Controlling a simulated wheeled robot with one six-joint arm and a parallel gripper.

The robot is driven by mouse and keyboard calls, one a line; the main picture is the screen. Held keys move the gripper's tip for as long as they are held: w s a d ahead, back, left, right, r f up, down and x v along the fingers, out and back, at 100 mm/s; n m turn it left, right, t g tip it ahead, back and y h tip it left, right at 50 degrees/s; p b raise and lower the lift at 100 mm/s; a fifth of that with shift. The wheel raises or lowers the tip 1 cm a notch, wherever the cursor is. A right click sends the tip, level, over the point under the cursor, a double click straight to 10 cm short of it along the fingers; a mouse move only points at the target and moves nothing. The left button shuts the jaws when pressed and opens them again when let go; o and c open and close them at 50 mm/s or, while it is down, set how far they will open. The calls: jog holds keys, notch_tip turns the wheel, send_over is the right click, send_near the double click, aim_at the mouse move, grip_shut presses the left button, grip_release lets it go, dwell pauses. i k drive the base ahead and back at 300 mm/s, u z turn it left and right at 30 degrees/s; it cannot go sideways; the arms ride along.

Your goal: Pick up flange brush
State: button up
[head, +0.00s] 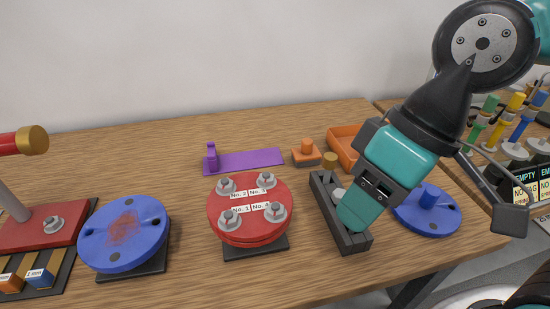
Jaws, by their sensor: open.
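The likely flange brush (306,154) is a small orange block with a round orange knob on top and a greyish underside. It sits on the wooden table, behind and to the right of the red flange, and nothing grips it. My gripper (362,208) reaches down from the upper right, over the dark narrow tray, to the right of the brush and nearer the camera. It is open and apart from the brush. The gap between its fingers is hard to see from this angle.
A dark tray (357,240) lies under my gripper. A red flange (249,233) with bolts stands at the centre. A rust-stained blue flange (100,245) is at left, another blue flange (447,220) at right. A purple mat (255,160) and an orange tray (343,145) lie behind.

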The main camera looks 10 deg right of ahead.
aim_at(308, 155)
jog(key=k, duration=0.6)
jog(key=u, duration=0.55)
jog(key=i, duration=1.1)
jog(key=z, duration=0.4)
